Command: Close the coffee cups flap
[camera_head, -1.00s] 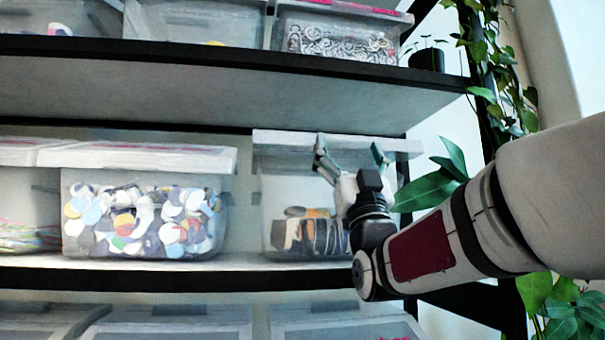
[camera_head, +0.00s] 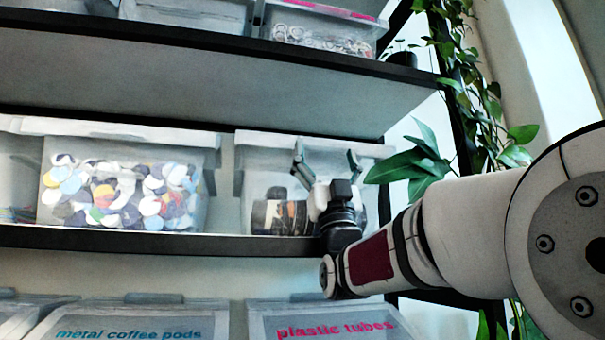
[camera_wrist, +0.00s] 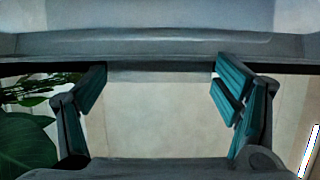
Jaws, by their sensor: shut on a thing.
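The bin with brown and dark cup-like items (camera_head: 283,218) stands on the middle shelf, right of the bin of colourful discs. Its pale flap (camera_head: 262,141) lies along the top of the bin; no label on it is readable. My gripper (camera_head: 325,158) is in front of the bin's upper front, with its fingers wide apart at the flap's edge. In the wrist view the gripper (camera_wrist: 161,72) has its teal fingertips at both ends of a grey strip on the flap's edge (camera_wrist: 160,46) and is shut on it. My arm hides the bin's lower right.
A bin of colourful discs (camera_head: 125,195) stands to the left. Below are bins labelled "metal coffee pods" (camera_head: 130,322) and "plastic tubes" (camera_head: 335,322). The upper shelf (camera_head: 200,70) overhangs the bins. Green leaves (camera_head: 410,165) and a black rack post (camera_head: 462,140) are close on the right.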

